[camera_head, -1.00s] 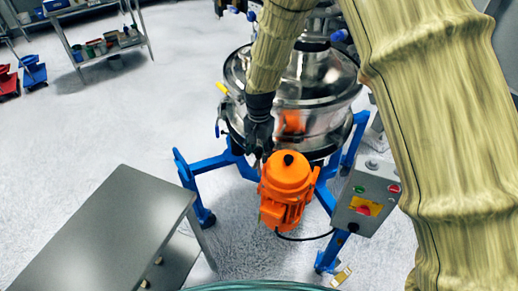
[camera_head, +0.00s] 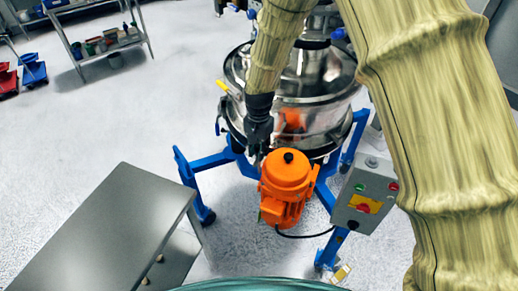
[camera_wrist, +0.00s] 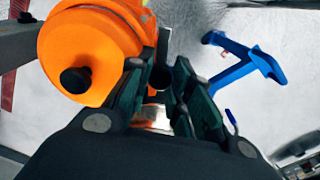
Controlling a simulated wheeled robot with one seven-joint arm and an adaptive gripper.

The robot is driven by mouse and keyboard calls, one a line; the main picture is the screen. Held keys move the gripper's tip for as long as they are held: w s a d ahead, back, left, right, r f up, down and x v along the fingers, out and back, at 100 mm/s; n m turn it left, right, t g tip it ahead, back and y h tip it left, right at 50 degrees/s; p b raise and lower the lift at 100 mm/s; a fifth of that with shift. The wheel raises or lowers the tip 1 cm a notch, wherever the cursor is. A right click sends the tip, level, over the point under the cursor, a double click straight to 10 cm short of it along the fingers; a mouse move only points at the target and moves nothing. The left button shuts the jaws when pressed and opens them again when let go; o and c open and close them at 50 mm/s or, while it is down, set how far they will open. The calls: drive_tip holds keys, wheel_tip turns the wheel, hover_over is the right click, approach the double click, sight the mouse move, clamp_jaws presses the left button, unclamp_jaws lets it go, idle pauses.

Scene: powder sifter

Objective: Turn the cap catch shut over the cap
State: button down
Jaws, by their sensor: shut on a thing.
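The sifter (camera_head: 315,80) is a round polished steel vessel on a blue frame. My gripper (camera_head: 258,154) reaches down in front of its lower left side, just above and left of the orange motor (camera_head: 287,172). In the wrist view my gripper (camera_wrist: 160,88) has its dark green fingers closed around a small dark round-ended part (camera_wrist: 161,77), which appears to be the cap catch. A shiny metal patch with orange reflections shows below it, between the fingers. The fingers hide most of the held part. I cannot make out the cap or how far the catch is turned.
The orange motor also shows close beside the fingers in the wrist view (camera_wrist: 95,40). A grey control box (camera_head: 366,196) is right of the motor. A steel table (camera_head: 105,225) stands front left. Blue frame legs (camera_head: 205,190) spread below the sifter. Pale floor at left is open.

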drive_tip(key=n, duration=0.3)
drive_tip(key=shift+n, duration=0.4)
drive_tip(key=n, duration=0.3)
drive_tip(key=shift+n+b, duration=0.3)
drive_tip(key=n, duration=0.3)
drive_tip(key=shift+n, duration=2.1)
drive_tip(key=c, duration=1.3)
unclamp_jaws()
drive_tip(key=shift+o, duration=0.2)
